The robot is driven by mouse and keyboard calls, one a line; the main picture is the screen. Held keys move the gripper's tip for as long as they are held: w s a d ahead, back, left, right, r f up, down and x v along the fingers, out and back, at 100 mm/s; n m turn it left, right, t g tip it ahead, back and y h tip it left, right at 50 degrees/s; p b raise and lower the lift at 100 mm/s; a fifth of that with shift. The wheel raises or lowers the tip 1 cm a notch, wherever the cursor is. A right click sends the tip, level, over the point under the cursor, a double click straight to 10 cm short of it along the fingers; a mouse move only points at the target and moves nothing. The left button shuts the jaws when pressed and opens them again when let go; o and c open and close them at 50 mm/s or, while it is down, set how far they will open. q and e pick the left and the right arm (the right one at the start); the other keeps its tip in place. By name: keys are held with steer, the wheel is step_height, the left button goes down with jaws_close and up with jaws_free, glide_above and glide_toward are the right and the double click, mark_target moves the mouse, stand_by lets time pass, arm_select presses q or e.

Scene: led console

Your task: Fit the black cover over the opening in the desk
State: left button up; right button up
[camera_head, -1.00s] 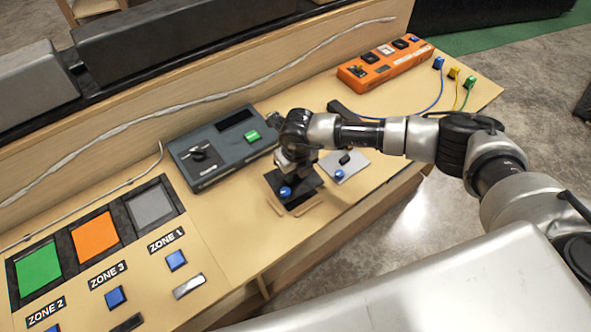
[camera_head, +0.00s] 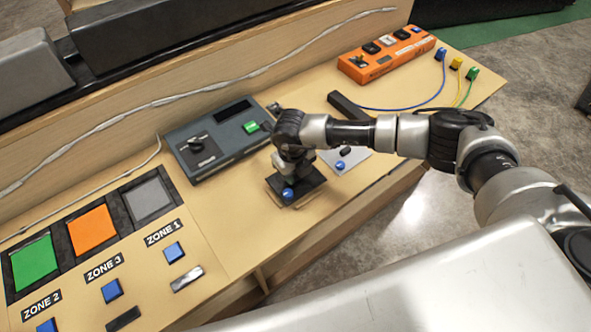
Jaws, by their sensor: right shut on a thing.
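The black cover (camera_head: 312,184) is a flat dark plate on the right half of the desk (camera_head: 235,225), in front of the grey console box. A blue knob (camera_head: 288,194) shows at its near left part. My right gripper (camera_head: 291,172) is over the cover and shut on it; its fingertips are largely hidden by the wrist. The opening is hidden under the cover and gripper. Light wooden edging shows along the cover's near side. I cannot tell whether the cover is seated or just above the desk. My left gripper is out of view.
The grey console box (camera_head: 214,152) stands behind the cover. A light plate with a blue knob (camera_head: 341,165) lies close to its right. An orange box (camera_head: 385,62) and colored plugs are at the back right. Zone buttons and colored panels (camera_head: 92,229) fill the left.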

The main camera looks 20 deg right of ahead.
steer(key=shift+f+b, duration=1)
steer(key=shift+f, duration=0.1)
stand_by(1.0)
steer(key=o, duration=1)
steer(key=shift+o, duration=0.2)
steer(key=shift+r, duration=0.1)
step_height(320, 180, up, 11)
steer(key=b, duration=0.1)
steer(key=shift+s+a+f, duration=0.2)
steer(key=shift+a, duration=0.2)
